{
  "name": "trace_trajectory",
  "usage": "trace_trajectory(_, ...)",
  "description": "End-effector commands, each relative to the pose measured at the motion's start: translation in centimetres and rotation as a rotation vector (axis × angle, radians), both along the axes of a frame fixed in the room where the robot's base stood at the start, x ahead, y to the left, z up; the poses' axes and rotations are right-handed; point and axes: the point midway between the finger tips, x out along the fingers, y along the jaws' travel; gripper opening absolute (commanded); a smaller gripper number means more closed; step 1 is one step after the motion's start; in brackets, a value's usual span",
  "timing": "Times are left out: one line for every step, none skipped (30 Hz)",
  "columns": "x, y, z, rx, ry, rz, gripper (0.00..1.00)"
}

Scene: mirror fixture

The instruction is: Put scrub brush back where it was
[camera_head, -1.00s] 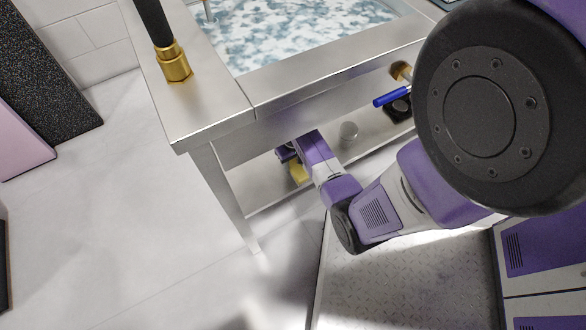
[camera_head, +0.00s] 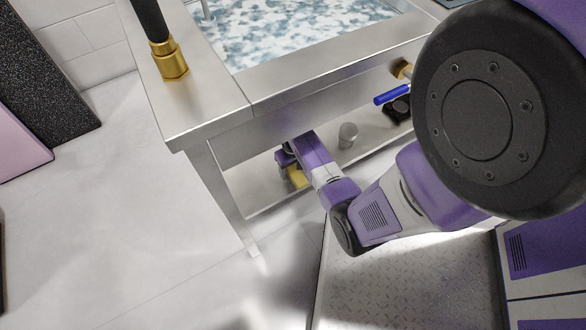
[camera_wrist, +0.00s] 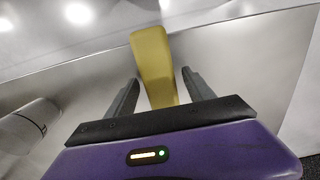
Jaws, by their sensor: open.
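A long yellow object (camera_wrist: 153,60), which may be the scrub brush, is on the lower shelf (camera_head: 262,196) under the metal sink table. In the wrist view it extends between the two fingers of my gripper (camera_wrist: 160,84). The fingers are open, with a visible gap on each side of it. In the head view the yellow object (camera_head: 297,176) shows beside my gripper (camera_head: 285,160), partly hidden by my arm. I see no bristles, so I cannot confirm that it is the brush.
A grey cylindrical cup (camera_head: 348,134) stands on the shelf to the right. A blue-handled item (camera_head: 392,94) and a dark object (camera_head: 401,108) are further right. The table leg (camera_head: 228,195) is left of my gripper. The sink basin (camera_head: 300,30) is above.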

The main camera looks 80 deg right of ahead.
Motion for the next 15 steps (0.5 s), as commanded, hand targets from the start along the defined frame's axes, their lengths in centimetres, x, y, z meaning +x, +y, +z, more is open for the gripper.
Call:
trace_trajectory(0.0, 0.0, 0.3, -0.001, -0.001, 0.000, 0.61)
trace_trajectory(0.0, 0.0, 0.5, -0.001, -0.001, 0.000, 0.61)
trace_trajectory(0.0, 0.0, 1.0, -0.002, -0.001, 0.000, 0.61)
trace_trajectory(0.1, -0.1, 1.4, -0.002, -0.002, 0.000, 0.61)
trace_trajectory(0.1, -0.1, 1.9, -0.002, -0.002, 0.000, 0.61)
trace_trajectory(0.1, 0.0, 2.6, -0.002, -0.001, 0.000, 0.61)
trace_trajectory(0.1, -0.1, 3.2, -0.002, -0.002, 0.000, 0.61)
trace_trajectory(0.1, -0.1, 3.8, -0.003, -0.003, 0.000, 0.61)
trace_trajectory(0.1, 0.0, 4.7, -0.002, -0.002, 0.001, 0.61)
trace_trajectory(0.1, -0.1, 5.4, -0.003, -0.003, 0.001, 0.61)
trace_trajectory(0.1, 0.0, 6.0, -0.002, -0.002, 0.001, 0.61)
trace_trajectory(0.1, 0.0, 6.8, -0.002, -0.002, 0.001, 0.61)
trace_trajectory(0.0, 0.0, 7.4, -0.002, -0.002, 0.001, 0.61)
trace_trajectory(0.0, 0.0, 8.0, -0.002, -0.001, 0.001, 0.61)
trace_trajectory(0.0, 0.0, 8.7, -0.002, -0.001, 0.001, 0.61)
